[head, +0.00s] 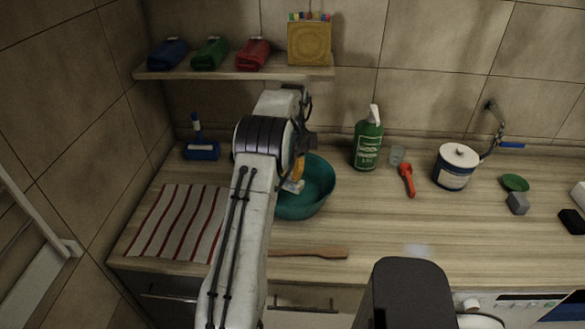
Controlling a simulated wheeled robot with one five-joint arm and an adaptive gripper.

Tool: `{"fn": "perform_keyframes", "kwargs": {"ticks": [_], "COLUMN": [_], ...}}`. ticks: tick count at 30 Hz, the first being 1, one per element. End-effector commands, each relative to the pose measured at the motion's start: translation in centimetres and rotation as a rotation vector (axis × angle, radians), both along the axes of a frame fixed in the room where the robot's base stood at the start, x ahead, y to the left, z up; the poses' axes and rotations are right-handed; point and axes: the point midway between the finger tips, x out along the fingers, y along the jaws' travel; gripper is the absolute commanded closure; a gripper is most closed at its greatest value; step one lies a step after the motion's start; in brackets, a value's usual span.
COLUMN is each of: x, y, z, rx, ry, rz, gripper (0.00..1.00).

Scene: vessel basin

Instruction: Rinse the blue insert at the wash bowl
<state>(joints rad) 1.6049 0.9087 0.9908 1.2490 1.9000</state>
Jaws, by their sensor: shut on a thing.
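The teal wash bowl (318,190) stands on the wooden counter, partly covered by my arm. My gripper (293,184) is over the bowl's left part, beside my forearm. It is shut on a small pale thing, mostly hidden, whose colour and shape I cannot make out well. I cannot tell whether it touches the bowl or any water. I cannot clearly pick out the blue insert. A blue block-like object with an upright blue and white part (201,149) stands at the counter's back left.
A striped towel (176,222) lies left of the bowl, a wooden utensil (312,252) in front. Behind and right are a green pump bottle (367,142), clear cup (397,155), orange-red tool (406,180) and white-blue canister (455,166). A shelf (190,73) with coloured items hangs above.

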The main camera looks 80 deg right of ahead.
Motion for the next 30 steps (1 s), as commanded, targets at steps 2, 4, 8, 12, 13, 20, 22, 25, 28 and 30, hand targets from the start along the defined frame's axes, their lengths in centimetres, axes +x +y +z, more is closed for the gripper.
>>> {"fn": "perform_keyframes", "kwargs": {"ticks": [2, 4, 8, 12, 13, 20, 22, 25, 28, 30], "x": [0.0, 0.0, 0.0, 0.0, 0.0, 0.0, 0.0, 0.0, 0.0, 0.0], "y": [0.0, 0.0, 0.0, 0.0, 0.0, 0.0, 0.0, 0.0, 0.0, 0.0], "z": [-1.3, -1.9, -3.0, -4.2, -4.4, -6.1, -6.5, -6.9, -7.2, -7.3], "rx": [0.0, 0.0, 0.0, 0.0, 0.0, 0.0, 0.0, 0.0, 0.0, 0.0], "ry": [0.0, 0.0, 0.0, 0.0, 0.0, 0.0, 0.0, 0.0, 0.0, 0.0], "rz": [0.0, 0.0, 0.0, 0.0, 0.0, 0.0, 0.0, 0.0, 0.0, 0.0], "gripper": [1.0, 1.0, 1.0, 1.0, 1.0, 1.0, 1.0, 1.0, 1.0, 1.0]}}
